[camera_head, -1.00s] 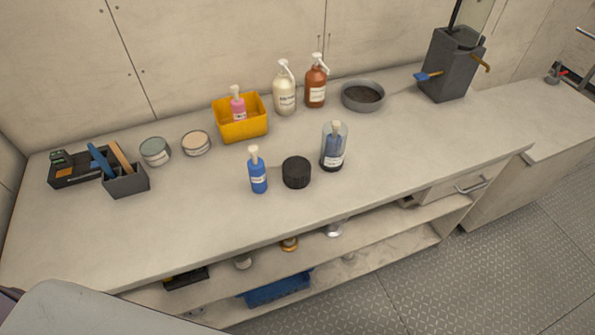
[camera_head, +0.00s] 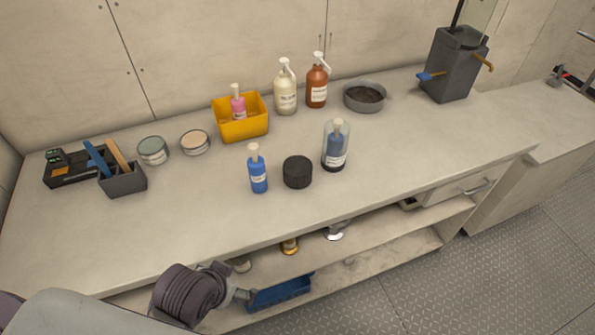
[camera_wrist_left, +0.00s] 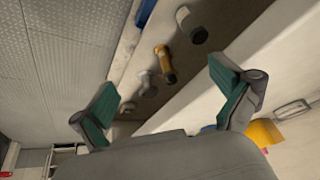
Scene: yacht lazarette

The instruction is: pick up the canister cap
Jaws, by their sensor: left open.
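The canister cap, a black ribbed round cap (camera_head: 297,172), lies on the worktop (camera_head: 210,220) between a blue pump bottle (camera_head: 258,174) and a clear cylinder holding a dark blue bottle (camera_head: 335,147). My left arm shows at the bottom left in the head view, in front of the worktop's front edge, well short of the cap. In the left wrist view my left gripper (camera_wrist_left: 167,92) is open with nothing between its green-padded fingers. The cap cannot be made out in that view. My right gripper is not in view.
A yellow bin (camera_head: 241,129), two pump bottles and a grey dish (camera_head: 364,97) stand along the back. Two round tins and a dark organiser (camera_head: 122,180) are at left. The lower shelf holds small items and a blue crate (camera_head: 280,291). The front worktop is clear.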

